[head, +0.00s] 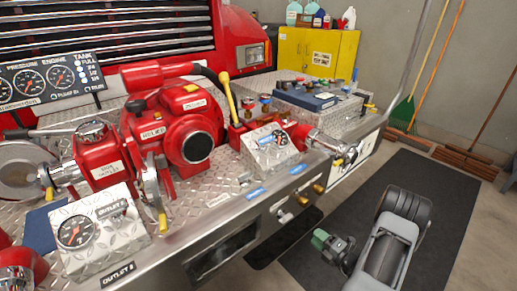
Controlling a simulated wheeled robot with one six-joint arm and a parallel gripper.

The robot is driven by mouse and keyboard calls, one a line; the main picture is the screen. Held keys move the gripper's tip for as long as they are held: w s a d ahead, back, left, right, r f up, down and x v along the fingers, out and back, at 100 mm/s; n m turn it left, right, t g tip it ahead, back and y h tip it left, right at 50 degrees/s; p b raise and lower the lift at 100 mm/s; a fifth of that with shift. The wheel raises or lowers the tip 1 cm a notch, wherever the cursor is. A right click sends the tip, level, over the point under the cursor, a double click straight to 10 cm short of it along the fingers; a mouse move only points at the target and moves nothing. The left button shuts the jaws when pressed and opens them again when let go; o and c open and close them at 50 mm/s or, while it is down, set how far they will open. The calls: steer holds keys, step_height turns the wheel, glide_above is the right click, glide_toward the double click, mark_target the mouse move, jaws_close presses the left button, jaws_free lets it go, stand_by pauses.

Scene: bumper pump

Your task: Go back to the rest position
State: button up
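My gripper (332,247) seems to be the small dark part at the lower right, beside the grey and black links of my arm. A green piece shows at its left end. I cannot tell whether this is part of the gripper or something in it, or whether the fingers are open or shut. It is over the dark floor mat, apart from the pump bumper (245,212).
The bumper carries a red pump (186,130), a gauge box (98,232) and a blue case (306,97). A yellow cabinet (345,52) stands behind. A dark mat (420,175) covers the floor at right. Brooms (432,60) lean on the wall.

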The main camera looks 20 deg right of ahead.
steer(key=s+a+f+n+g+y, duration=0.25)
steer(key=s+a+n+g, duration=0.2)
steer(key=n, duration=0.55)
steer(key=s+a+r+n+g+p, duration=0.25)
steer(key=r+n+g, duration=0.3)
steer(key=n, duration=0.35)
steer(key=s+a+r+n+g+p, duration=0.2)
steer(key=a+r+n+g, duration=0.3)
steer(key=n, duration=0.4)
steer(key=a+r+n+h+p, duration=0.2)
steer(key=r+n+h+p, duration=0.1)
steer(key=r+n, duration=0.4)
steer(key=s+a+r+n+t+h+p, duration=0.1)
steer(key=r+n, duration=0.6)
steer(key=r, duration=0.7)
steer(key=a+r+n+t+h+p, duration=0.1)
steer(key=a+r+n+h+p, duration=0.3)
steer(key=r, duration=0.6)
steer(key=n+h+p, duration=0.2)
steer(key=n, duration=0.1)
steer(key=shift+s+r, duration=0.3)
steer(key=shift+s, duration=0.05)
